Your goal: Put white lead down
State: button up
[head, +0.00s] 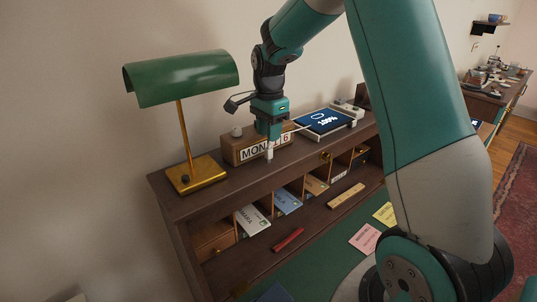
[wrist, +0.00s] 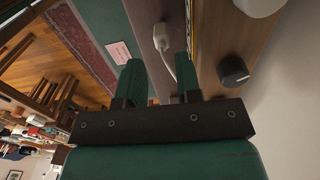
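The white lead shows in the wrist view as a white plug (wrist: 162,36) with a thin cable curving toward the right finger. The plug lies just beyond the fingertips, in line with the gap, over brown wood. My gripper (wrist: 158,62) has its two green fingers apart, with a clear gap between them. The cable runs right toward the tablet (head: 322,122). I cannot tell whether the plug touches the desk's top shelf (head: 210,197).
Envelopes fill pigeonholes below the shelf. A red stick (head: 288,239), a wooden ruler (head: 346,196) and a pink note (head: 365,238) lie lower on the desk. Bare shelf lies near the lamp.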

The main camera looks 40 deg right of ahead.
aim_at(269, 145)
notch_tip(269, 145, down, 7)
jog(key=p, duration=0.3)
jog(key=shift+w+r, duration=0.1)
jog(key=shift+r, duration=0.05)
grip_shut()
